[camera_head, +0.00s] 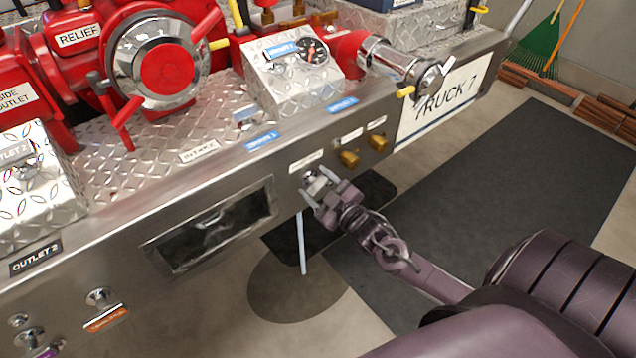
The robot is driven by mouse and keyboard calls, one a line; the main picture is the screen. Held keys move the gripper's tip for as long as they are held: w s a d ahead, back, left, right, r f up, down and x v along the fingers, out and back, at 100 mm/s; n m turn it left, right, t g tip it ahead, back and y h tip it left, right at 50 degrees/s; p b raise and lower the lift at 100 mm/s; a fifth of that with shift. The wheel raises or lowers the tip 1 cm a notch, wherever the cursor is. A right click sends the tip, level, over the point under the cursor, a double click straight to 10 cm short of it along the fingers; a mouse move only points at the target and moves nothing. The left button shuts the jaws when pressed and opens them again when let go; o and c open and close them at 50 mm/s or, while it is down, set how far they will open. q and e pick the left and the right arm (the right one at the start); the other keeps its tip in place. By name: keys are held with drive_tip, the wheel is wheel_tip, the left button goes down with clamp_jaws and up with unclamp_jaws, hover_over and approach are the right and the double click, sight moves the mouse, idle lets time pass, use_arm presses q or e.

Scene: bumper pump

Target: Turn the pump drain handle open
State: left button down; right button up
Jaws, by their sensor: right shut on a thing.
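The pump drain handle (311,179) is a small silver fitting on the front of the steel bumper (245,172), under a small white label whose text is too small to read. My right gripper (321,192) comes in from the lower right and is shut on this handle at the bumper face. Its fingers hide most of the handle, so I cannot tell how far it is turned. My left gripper is not in view.
Two brass fittings (348,158) stick out just right of the handle. A pale rod (301,243) hangs below the bumper. A rectangular opening (210,226) lies to the left. A gauge box (290,75) and red pump valves (165,65) stand above.

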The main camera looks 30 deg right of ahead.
drive_tip(key=n+p, duration=0.4)
drive_tip(key=n, duration=0.4)
drive_tip(key=shift+a+n, duration=0.1)
drive_tip(key=shift+n, duration=0.3)
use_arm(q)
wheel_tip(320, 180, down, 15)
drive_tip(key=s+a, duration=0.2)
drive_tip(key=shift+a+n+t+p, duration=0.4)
use_arm(e)
drive_tip(key=shift+f+n, duration=0.2)
drive_tip(key=shift+n, duration=1.3)
drive_tip(key=o, duration=1)
